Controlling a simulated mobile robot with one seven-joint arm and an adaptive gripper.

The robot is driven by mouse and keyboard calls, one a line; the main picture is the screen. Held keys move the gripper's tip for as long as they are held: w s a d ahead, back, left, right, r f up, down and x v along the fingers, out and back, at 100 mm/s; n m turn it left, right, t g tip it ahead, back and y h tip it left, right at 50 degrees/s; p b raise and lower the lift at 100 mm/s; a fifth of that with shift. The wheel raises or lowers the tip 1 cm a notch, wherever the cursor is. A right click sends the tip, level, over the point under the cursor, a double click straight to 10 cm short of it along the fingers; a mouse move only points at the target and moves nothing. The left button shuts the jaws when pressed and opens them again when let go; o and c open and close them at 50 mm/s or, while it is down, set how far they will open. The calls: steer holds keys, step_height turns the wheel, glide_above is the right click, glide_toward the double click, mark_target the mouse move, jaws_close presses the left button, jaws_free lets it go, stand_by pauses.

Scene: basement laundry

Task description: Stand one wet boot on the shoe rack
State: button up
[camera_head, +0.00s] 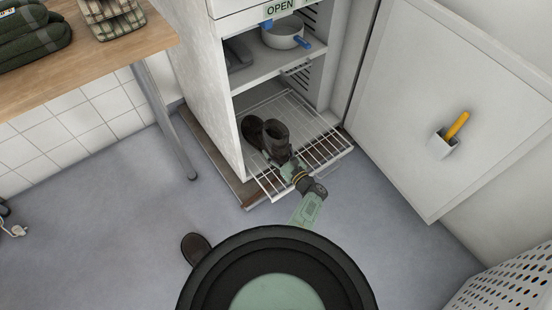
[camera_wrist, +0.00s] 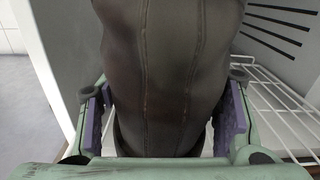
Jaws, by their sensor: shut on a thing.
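A dark brown boot (camera_head: 275,139) is on or just above the pulled-out white wire rack (camera_head: 322,150) low in the open cabinet. Its shaft points up. A dark rounded part beside it on the left could be its toe or a second boot; I cannot tell which. My gripper (camera_head: 292,170) reaches in from the front and is shut on the boot. In the wrist view the boot (camera_wrist: 170,75) fills the middle between the purple finger pads, with rack wires (camera_wrist: 280,105) at right. Its sole is hidden. Another dark boot (camera_head: 195,248) is on the floor, partly hidden by my body.
The cabinet door (camera_head: 445,90) stands open at right, with a yellow-handled item (camera_head: 457,125) in a holder. A shelf above the rack holds a pot (camera_head: 283,37). A wooden table (camera_head: 90,60) with folded cloths is at left. Floor between is clear.

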steer(key=shift+w+f+b, duration=0.1)
steer(key=shift+f+b, duration=1.7)
steer(key=shift+f, duration=0.1)
steer(key=o, duration=1.7)
